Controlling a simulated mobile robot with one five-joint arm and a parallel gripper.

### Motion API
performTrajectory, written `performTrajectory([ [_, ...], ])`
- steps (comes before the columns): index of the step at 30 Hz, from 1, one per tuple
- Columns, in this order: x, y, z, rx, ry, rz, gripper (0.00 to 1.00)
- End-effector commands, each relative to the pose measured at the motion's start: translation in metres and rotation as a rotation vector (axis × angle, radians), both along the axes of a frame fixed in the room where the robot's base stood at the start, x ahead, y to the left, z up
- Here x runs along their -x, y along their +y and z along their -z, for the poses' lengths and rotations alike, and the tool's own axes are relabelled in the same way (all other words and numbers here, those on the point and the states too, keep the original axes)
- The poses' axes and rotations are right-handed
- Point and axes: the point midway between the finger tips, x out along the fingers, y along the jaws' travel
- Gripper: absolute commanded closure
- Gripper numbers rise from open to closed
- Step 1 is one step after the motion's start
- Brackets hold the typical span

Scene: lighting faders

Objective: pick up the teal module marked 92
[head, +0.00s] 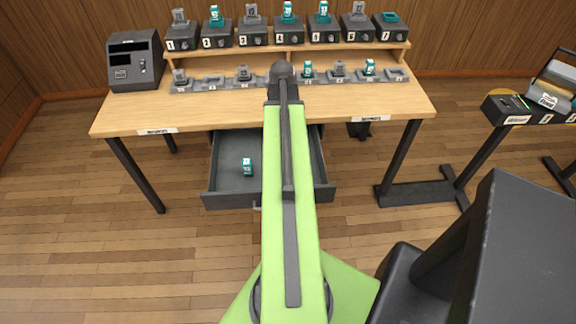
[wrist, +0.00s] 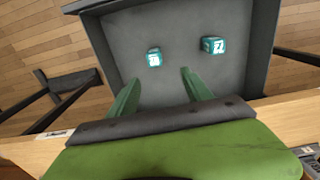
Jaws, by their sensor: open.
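In the wrist view two small teal modules with white labels lie apart in a grey drawer (wrist: 185,88). One is the left teal module (wrist: 154,58), just beyond my fingertips; the other is the right teal module (wrist: 213,46). Their label marks are too small to read surely, so I cannot tell which is 92. My gripper (wrist: 160,76) is open, its two green fingers apart with nothing between them. In the head view one teal module (head: 247,167) shows in the open drawer (head: 228,185); my arm hides the drawer's middle and my gripper.
The drawer hangs open under a wooden desk (head: 200,104). More teal and grey modules stand on the numbered dark boxes (head: 251,36) of the shelf and in the desk-top row (head: 338,73). A dark machine (head: 134,60) stands at the desk's left; a stand (head: 520,108) is at right.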

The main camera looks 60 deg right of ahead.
Motion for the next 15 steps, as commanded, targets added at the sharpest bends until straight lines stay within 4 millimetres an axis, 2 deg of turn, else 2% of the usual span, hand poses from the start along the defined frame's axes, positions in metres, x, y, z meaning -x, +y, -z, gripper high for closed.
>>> performTrajectory([
  [3, 0.012, -0.01, 0.0, 0.0, 0.0, 0.025, 0.42],
  [8, 0.012, -0.01, 0.006, 0.0, 0.0, 0.025, 0.42],
  [11, 0.012, -0.01, 0.021, 0.0, 0.0, 0.025, 0.42],
  [15, 0.012, -0.01, 0.051, 0.0, 0.0, 0.025, 0.42],
])
